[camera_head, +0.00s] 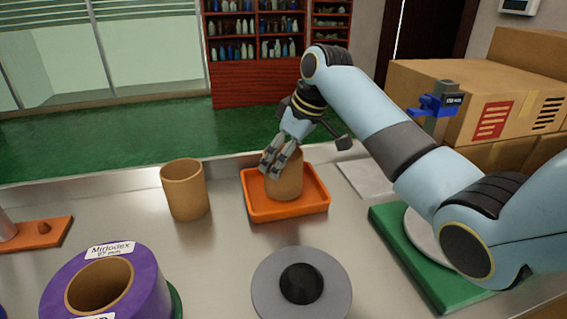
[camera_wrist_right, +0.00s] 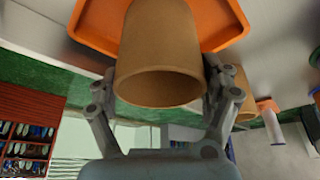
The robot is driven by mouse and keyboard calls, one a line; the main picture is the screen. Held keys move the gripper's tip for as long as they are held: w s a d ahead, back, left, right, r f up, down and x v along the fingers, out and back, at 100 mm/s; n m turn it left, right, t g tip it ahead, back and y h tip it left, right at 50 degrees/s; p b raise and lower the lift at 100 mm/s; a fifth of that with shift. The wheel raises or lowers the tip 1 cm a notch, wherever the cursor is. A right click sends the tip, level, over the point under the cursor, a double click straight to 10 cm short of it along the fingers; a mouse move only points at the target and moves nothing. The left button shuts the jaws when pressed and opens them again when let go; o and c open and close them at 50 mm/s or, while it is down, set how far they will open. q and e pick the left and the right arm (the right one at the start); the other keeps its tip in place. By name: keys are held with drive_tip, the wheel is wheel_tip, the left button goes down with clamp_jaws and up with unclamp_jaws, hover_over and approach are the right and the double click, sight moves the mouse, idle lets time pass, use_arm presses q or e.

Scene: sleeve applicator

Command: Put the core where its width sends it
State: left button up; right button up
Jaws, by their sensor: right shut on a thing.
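A brown cardboard core (camera_head: 284,178) is between the fingers of my right gripper (camera_head: 273,163), which is shut on it. The core is upright inside the outline of the orange tray (camera_head: 290,212); I cannot tell whether it touches the tray floor. In the right wrist view the same core (camera_wrist_right: 160,50) shows its open end between the two fingers (camera_wrist_right: 160,100), with the orange tray (camera_wrist_right: 222,22) behind it. A second brown core (camera_head: 185,190) stands upright on the metal table, left of the tray. My left gripper is not in view.
A purple roll (camera_head: 140,288) labelled Mirlodex sits at front left. A grey disc (camera_head: 330,290) with a black hub is at front centre. A green base (camera_head: 415,255) lies under my right arm. An orange board (camera_head: 50,232) is at the left edge. Cardboard boxes (camera_head: 430,85) stand behind right.

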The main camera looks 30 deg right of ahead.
drive_tip(key=shift+f, duration=0.55)
drive_tip(key=shift+f, duration=0.15)
drive_tip(key=o, duration=1.2)
drive_tip(key=p+v, duration=0.1)
drive_tip(key=v, duration=1.1)
drive_tip(key=shift+d+p, duration=0.1)
drive_tip(key=shift+p, duration=0.3)
drive_tip(key=shift+s, duration=0.1)
